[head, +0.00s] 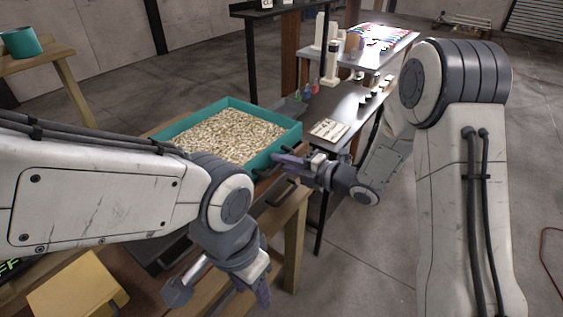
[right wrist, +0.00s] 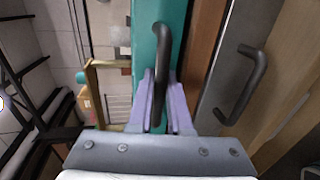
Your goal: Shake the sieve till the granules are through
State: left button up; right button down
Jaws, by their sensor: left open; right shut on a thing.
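The sieve (head: 292,133) is a teal rectangular frame full of pale beige granules (head: 228,136), in the middle of the head view. Granules cover its whole visible bottom, so the mesh is hidden. My right gripper (head: 280,161) is at the sieve's near right corner. In the right wrist view, its lilac fingers (right wrist: 160,105) are shut on the sieve's dark handle (right wrist: 163,50) against the teal wall. My left gripper (head: 220,295) is open and empty, low in front of the sieve and apart from it. My left arm hides the sieve's near left part.
A grey tray wall with a second dark handle (right wrist: 243,85) lies beside the sieve in the right wrist view. A yellow box (head: 78,287) is at the lower left. A dark bench (head: 350,115) with small items stands behind at the right.

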aim_at(265, 154)
jog(key=shift+a, duration=0.1)
dwell(0.6)
jog(key=b+x, duration=0.2)
jog(key=x, duration=0.1)
jog(key=b+x, duration=0.1)
jog(key=x, duration=0.1)
jog(key=shift+w+a+r, duration=0.1)
jog(key=shift+r, duration=0.45)
jog(key=c, duration=1.3)
grip_release()
jog(key=shift+a, duration=0.1)
jog(key=shift+o, duration=0.8)
jog(key=shift+w, duration=0.1)
jog(key=b+v, duration=0.1)
jog(key=v, duration=0.9)
jog(key=shift+d+b, duration=0.25)
jog(key=shift+b, duration=0.15)
